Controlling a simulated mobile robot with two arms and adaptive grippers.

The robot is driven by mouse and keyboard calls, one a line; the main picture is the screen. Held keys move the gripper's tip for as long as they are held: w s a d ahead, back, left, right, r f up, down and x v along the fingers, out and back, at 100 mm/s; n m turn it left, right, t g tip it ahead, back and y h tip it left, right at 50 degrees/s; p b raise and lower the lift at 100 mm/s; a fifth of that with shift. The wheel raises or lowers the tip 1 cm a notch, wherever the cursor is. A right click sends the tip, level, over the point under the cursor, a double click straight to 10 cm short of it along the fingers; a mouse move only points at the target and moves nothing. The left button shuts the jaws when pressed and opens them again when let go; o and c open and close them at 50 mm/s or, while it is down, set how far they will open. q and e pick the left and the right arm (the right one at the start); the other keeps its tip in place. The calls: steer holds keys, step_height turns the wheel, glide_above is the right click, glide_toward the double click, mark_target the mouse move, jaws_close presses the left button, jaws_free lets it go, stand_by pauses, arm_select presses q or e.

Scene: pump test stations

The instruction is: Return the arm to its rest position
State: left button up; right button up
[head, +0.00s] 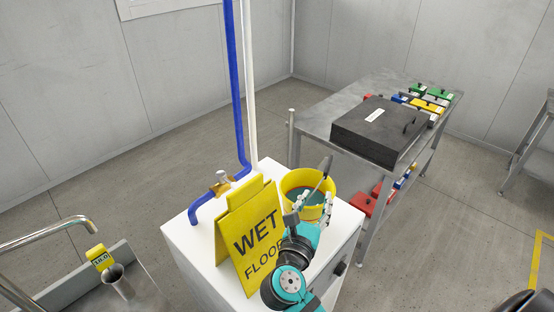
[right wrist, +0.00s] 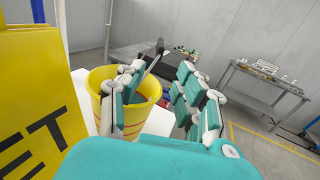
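My right arm reaches in from the bottom of the head view, and its teal and grey right gripper (head: 312,214) is close to the near side of a yellow bucket (head: 333,184). In the right wrist view the two fingers of the right gripper (right wrist: 163,75) stand apart with nothing seen between them. The bucket (right wrist: 97,82) is just beyond the left finger, which hides part of it. Whether they touch cannot be told. A grey-handled tool (head: 325,166) leans up out of the bucket. My left gripper is not in view.
A yellow wet-floor sign (head: 250,235) stands beside the arm on a white cabinet (head: 190,244). A blue pipe (head: 238,90) rises behind it. A metal table (head: 318,117) bears a black case (head: 377,130) and several coloured boxes. A sink tap (head: 40,236) is at left. Floor at right is mostly clear.

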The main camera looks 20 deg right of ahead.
steer(key=s+f+m+g+y, duration=0.5)
steer(key=s+f+m+y, duration=0.2)
steer(key=s+f+m, duration=0.5)
steer(key=s+a+f+m+g+y, duration=0.5)
steer(key=s+a+m, duration=0.35)
steer(key=m, duration=0.45)
step_height(320, 180, down, 25)
steer(key=y+b, duration=0.1)
steer(key=b, duration=0.1)
steer(key=s+d+f+g+b, duration=0.1)
steer(key=s+d+f+b, duration=0.1)
steer(key=s+f, duration=1.5)
step_height(320, 180, down, 4)
steer(key=shift+d+r+n, duration=0.1)
steer(key=shift+d+n, duration=0.2)
steer(key=shift+n, duration=0.1)
